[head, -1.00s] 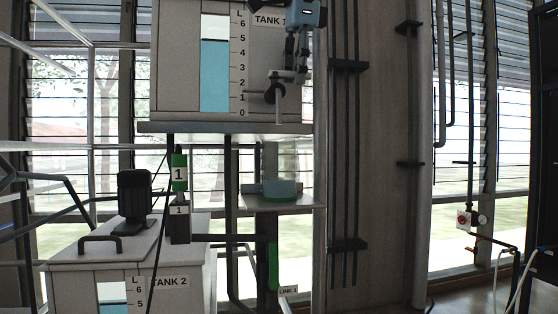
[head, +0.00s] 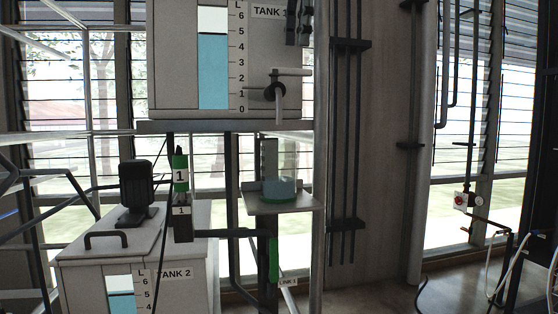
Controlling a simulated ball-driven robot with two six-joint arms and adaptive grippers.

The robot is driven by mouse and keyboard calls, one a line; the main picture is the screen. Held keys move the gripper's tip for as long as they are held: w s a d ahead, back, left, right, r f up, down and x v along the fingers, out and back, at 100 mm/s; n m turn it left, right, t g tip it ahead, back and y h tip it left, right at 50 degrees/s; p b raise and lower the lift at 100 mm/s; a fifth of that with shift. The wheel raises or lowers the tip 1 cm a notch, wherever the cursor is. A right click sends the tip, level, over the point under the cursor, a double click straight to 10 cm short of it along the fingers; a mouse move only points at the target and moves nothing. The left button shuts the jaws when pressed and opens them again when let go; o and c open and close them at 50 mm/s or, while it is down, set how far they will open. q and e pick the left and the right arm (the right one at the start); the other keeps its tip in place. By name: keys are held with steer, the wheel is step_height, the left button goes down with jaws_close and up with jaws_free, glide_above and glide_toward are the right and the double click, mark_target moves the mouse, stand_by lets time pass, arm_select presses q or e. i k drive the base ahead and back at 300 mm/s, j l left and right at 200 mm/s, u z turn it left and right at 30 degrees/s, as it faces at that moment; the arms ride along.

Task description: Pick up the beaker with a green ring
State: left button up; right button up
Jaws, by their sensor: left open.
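A clear beaker (head: 279,189) with blue liquid in its lower part stands upright on a small pale shelf (head: 302,201) below Tank 1's tap. A thin green band shows around its base. My left gripper (head: 298,40) hangs in front of the right side of Tank 1, well above the beaker and apart from it. Its two dark fingers point down, spread apart, with nothing between them. The upper part of this gripper is cut off by the top edge of the view. My right gripper does not show.
Tank 1 (head: 170,60) with its tap (head: 274,91) sits above the shelf. Tank 2 (head: 190,292) stands lower left, near a green-and-black part labelled 1 (head: 181,172). A post (head: 320,160) rises right of the shelf. Free air lies before the shelf.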

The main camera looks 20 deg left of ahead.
mark_target(278, 158)
steer(key=k, duration=0.95)
